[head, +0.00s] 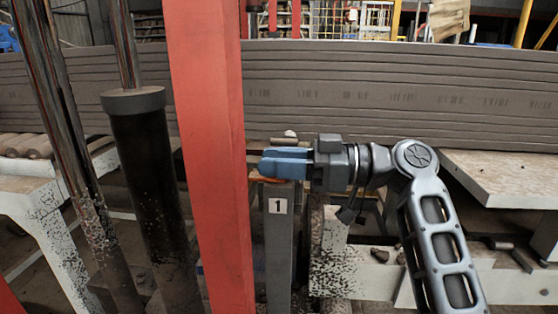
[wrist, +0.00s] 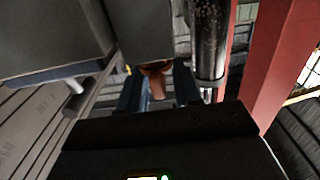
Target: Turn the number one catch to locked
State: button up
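The number one catch is a small orange-brown piece (head: 272,179) on top of a grey post (head: 279,240) with a white "1" label (head: 277,206). My gripper (head: 270,163), with blue fingers, reaches in from the right at the post's top and hides most of the catch in the head view. In the wrist view the catch (wrist: 156,80) shows between the two fingers of my gripper (wrist: 157,92). The fingers stand apart, with a gap beside the catch's narrower end. I cannot tell whether either finger touches it.
A red upright (head: 207,150) stands just left of the post. A dark cylinder (head: 150,190) is further left. A long stack of grey-brown boards (head: 390,95) runs behind. A pale slab (head: 505,178) lies at the right.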

grip_shut()
